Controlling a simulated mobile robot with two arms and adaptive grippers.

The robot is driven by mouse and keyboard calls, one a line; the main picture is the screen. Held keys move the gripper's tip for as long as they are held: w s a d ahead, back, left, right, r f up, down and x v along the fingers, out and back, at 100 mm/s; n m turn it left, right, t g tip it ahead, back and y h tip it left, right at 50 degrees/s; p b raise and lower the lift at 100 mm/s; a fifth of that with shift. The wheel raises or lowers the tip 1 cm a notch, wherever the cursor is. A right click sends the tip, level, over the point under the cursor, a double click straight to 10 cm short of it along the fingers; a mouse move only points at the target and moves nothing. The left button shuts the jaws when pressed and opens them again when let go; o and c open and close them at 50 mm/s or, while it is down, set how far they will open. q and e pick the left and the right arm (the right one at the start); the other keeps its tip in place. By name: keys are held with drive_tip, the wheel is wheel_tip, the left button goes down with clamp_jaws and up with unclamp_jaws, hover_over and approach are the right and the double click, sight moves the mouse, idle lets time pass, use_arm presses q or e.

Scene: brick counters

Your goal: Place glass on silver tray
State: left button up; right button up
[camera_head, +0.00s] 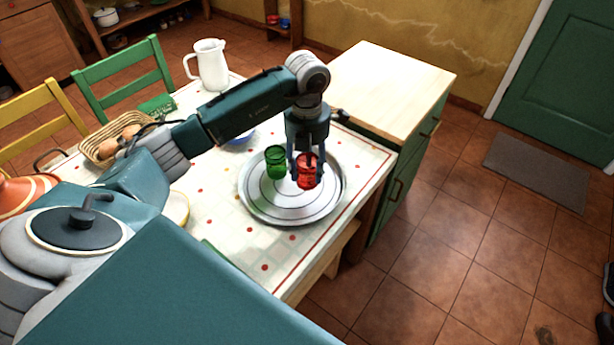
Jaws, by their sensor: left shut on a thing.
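A round silver tray (272,212) lies on the table near its right edge. A green glass (276,163) stands on the tray, left of my left gripper. My left gripper (307,172) points down over the tray and is shut on a red glass (307,183). The red glass is upright, over the right half of the tray, close to the green glass. I cannot tell whether its base touches the tray. My right gripper is not in view.
A white pitcher (211,66) and a basket (99,151) with brown round items stand on the table. A green cabinet with a light wooden top (388,83) adjoins on the right. Green (120,74) and yellow (37,112) chairs stand on the left.

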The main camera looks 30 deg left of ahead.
sight(307, 178)
use_arm(q)
wheel_tip(307, 178, down, 4)
drive_tip(key=shift+s+r, duration=0.1)
drive_tip(key=shift+r, duration=0.05)
drive_tip(key=shift+f, duration=0.25)
drive_tip(key=o, duration=1.3)
drive_tip(key=shift+c, duration=0.2)
drive_tip(key=shift+r, duration=0.15)
wheel_tip(307, 178, up, 12)
drive_tip(key=b, duration=0.1)
drive_tip(key=shift+b, duration=0.3)
